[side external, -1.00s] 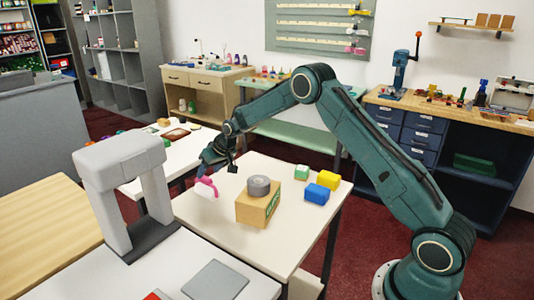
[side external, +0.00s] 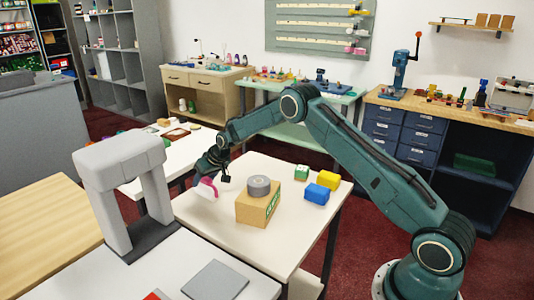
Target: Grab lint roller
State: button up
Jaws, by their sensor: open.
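The lint roller (side external: 206,191), white with a pink handle, is at the left side of the white table (side external: 233,248). My gripper (side external: 216,178) is right above its pink handle, pointing down. The gripper is open; its fingers are small and dark here, and they partly hide the handle. I cannot tell whether a finger touches the roller.
A cardboard box (side external: 257,208) with a grey tape roll (side external: 258,186) on it stands just right of the roller. A green-and-white box (side external: 301,172), a yellow block (side external: 328,180) and a blue block (side external: 316,194) sit farther right. A grey arch (side external: 126,190) stands at the left.

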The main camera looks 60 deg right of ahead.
dwell(0.4)
grip_shut()
jog(key=shift+r, duration=0.1)
notch_tip(320, 180, up, 20)
dwell(0.9)
dwell(0.4)
